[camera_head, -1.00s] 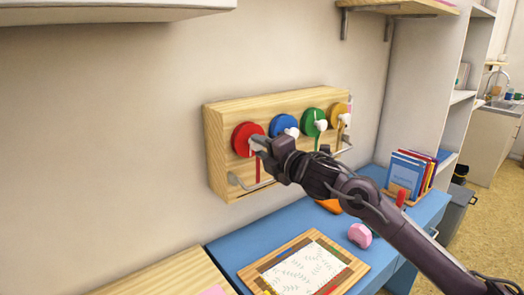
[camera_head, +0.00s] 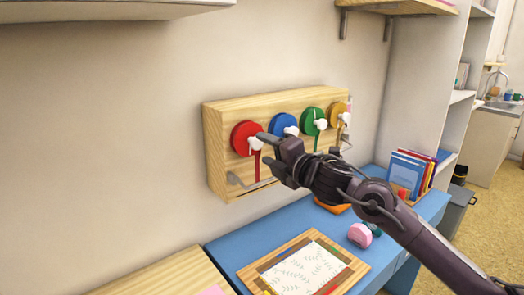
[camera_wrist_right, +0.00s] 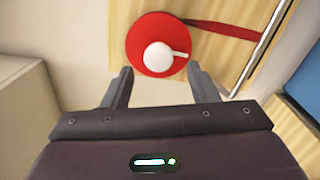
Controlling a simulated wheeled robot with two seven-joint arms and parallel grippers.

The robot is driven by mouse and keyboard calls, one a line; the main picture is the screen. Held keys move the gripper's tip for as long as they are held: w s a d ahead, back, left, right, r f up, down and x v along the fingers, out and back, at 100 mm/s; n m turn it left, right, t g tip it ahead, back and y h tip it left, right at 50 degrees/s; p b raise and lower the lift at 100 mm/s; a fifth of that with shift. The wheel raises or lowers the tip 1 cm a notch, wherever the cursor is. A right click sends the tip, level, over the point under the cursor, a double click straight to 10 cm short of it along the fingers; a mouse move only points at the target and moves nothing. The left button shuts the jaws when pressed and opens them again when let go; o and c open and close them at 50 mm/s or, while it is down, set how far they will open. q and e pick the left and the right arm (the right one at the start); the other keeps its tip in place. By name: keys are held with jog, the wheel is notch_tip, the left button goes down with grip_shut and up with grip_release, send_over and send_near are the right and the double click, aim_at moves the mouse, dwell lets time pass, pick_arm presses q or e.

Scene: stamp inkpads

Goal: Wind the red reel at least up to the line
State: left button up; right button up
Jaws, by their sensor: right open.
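The red reel (camera_head: 244,138) is the leftmost reel on the wooden box (camera_head: 214,150) on the wall. It has a white knob (camera_head: 255,144), and a red ribbon (camera_head: 257,168) hangs from it. In the right wrist view the red reel (camera_wrist_right: 135,58) and its white knob (camera_wrist_right: 158,57) lie just beyond my fingertips, with the ribbon (camera_wrist_right: 225,27) running off to the right. My right gripper (camera_head: 264,149) is open and empty in front of the red reel; in the right wrist view its two fingers (camera_wrist_right: 160,82) stand apart. No line is clearly visible. My left gripper is not in view.
Blue (camera_head: 283,122), green (camera_head: 311,118) and yellow (camera_head: 338,112) reels sit to the right on the box. A metal rail (camera_head: 240,184) runs along its lower front. Below, a blue table (camera_head: 240,246) holds a framed picture (camera_head: 262,269), a pink object (camera_head: 360,235) and books (camera_head: 405,175).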

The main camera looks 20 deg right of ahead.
jog(key=b+v, duration=0.1)
jog(key=v, duration=0.4)
dwell(0.3)
